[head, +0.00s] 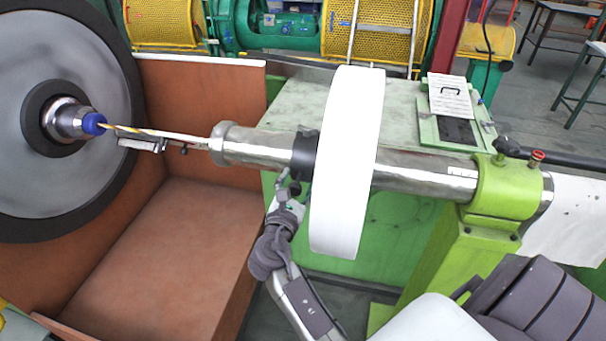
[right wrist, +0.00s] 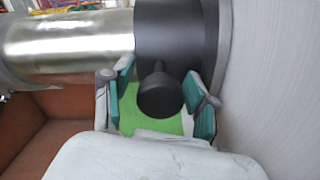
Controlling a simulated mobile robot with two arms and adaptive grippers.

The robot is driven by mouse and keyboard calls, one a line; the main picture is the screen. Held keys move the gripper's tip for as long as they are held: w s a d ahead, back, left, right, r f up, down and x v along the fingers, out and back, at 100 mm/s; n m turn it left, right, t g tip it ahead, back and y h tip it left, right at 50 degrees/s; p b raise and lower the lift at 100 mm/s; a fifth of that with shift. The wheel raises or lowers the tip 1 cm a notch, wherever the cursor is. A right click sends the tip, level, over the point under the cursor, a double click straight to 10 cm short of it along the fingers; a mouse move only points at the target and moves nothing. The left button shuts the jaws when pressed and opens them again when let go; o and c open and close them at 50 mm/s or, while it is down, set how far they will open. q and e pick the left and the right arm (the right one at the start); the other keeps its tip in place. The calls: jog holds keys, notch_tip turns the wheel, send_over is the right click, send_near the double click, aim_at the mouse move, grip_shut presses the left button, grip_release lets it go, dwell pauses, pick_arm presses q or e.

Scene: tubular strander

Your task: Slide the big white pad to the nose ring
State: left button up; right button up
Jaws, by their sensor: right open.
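The big white pad (head: 346,165) is a thick white disc standing upright around a polished steel shaft (head: 425,182). A black collar (head: 304,155) sits on the shaft against the pad's left side; in the right wrist view the collar (right wrist: 180,35) carries a black round knob (right wrist: 160,95). A flared steel ring at the shaft's left end (head: 218,143) looks like the nose ring, with bare shaft between it and the collar. My right gripper (head: 289,187) is open below the collar; in its wrist view its teal-padded fingers (right wrist: 161,98) stand either side of the knob. My left gripper is not in view.
A green bracket (head: 505,190) holds the shaft's right end. A large grey wheel (head: 75,70) with a blue-tipped spindle (head: 93,124) stands left. A brown trough (head: 170,260) lies below, and a green cabinet (head: 410,110) stands behind the shaft.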

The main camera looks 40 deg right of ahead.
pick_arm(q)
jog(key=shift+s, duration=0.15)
pick_arm(e)
jog(key=shift+a+r, duration=0.1)
jog(key=shift+s+a+r, duration=0.1)
jog(key=shift+c, duration=0.2)
jog(key=c, duration=1.1)
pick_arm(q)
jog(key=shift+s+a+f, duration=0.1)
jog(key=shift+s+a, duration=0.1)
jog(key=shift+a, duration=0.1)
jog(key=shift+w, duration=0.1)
